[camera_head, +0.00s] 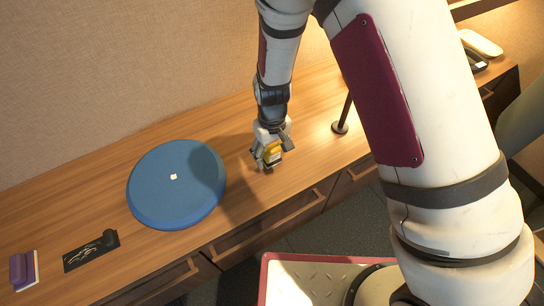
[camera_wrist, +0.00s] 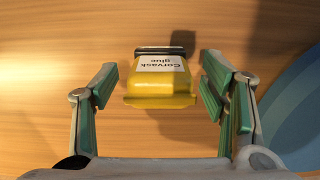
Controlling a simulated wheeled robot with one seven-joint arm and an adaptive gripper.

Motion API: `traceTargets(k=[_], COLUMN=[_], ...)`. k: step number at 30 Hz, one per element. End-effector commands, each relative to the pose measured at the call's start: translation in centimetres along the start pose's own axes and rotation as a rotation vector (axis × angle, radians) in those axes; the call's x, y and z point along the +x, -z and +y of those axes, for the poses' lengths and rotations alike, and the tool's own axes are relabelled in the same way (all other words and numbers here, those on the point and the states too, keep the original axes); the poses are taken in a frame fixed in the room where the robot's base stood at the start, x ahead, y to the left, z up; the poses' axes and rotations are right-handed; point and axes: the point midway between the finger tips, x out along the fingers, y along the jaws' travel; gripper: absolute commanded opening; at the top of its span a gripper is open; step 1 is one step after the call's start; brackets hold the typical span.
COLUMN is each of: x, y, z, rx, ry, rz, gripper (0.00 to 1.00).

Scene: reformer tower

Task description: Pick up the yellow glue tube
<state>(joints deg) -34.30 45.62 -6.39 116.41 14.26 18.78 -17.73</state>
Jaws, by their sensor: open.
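The yellow glue tube (camera_wrist: 160,82) has a white label reading "Corvask glue" and a dark band at its far end. In the wrist view it lies between the two open fingers of my gripper (camera_wrist: 165,100), with a gap on each side and nearer the right finger. In the head view the glue tube (camera_head: 273,153) shows at the gripper (camera_head: 270,158) above the wooden counter, partly covered by the fingers. I cannot tell its exact height from the counter.
A blue round disc (camera_head: 160,190) lies left of the gripper; its edge shows in the wrist view (camera_wrist: 296,115). A black card (camera_head: 88,252) and a purple block (camera_head: 22,270) lie farther left. A dark stand (camera_head: 341,126) is to the right. The wooden counter (camera_head: 105,160) has drawers in front.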

Motion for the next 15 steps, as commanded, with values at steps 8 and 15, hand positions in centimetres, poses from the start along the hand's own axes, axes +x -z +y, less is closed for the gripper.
traceTargets(k=[8, 15], x=[0.76, 0.75], y=[0.07, 0.06], z=[-0.02, -0.02], rx=[-0.001, 0.000], ry=[0.000, 0.000], rz=[0.002, 0.002], gripper=[0.67, 0.17])
